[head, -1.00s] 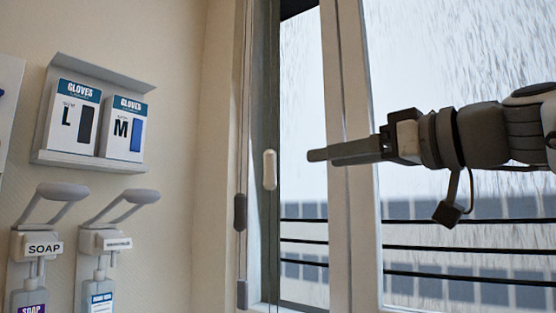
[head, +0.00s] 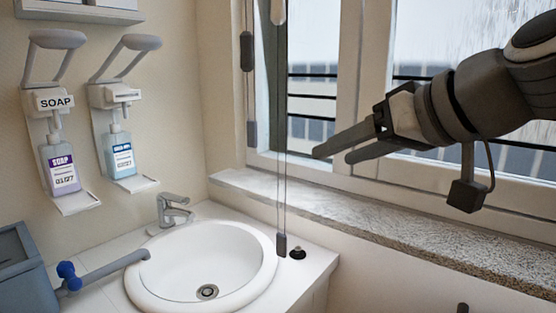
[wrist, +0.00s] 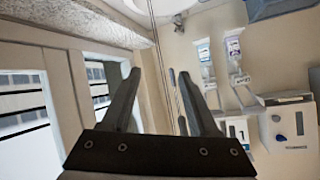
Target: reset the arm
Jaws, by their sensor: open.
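My gripper (head: 332,152) reaches in from the right in the head view, in front of the window and above the granite sill. Its two dark fingers point left and slightly down, apart from each other with nothing between them. In the wrist view my gripper (wrist: 163,95) also shows open and empty, with the wall and window corner beyond it. The fingers touch nothing that I can see.
A white round sink (head: 205,255) with a grey tap (head: 172,208) stands at lower left. Two soap dispensers (head: 60,165) hang on the left wall. A granite sill (head: 400,226) runs under the window. Blind cords with weights (head: 281,243) hang near the fingers. A blue-grey box (head: 20,265) sits at far left.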

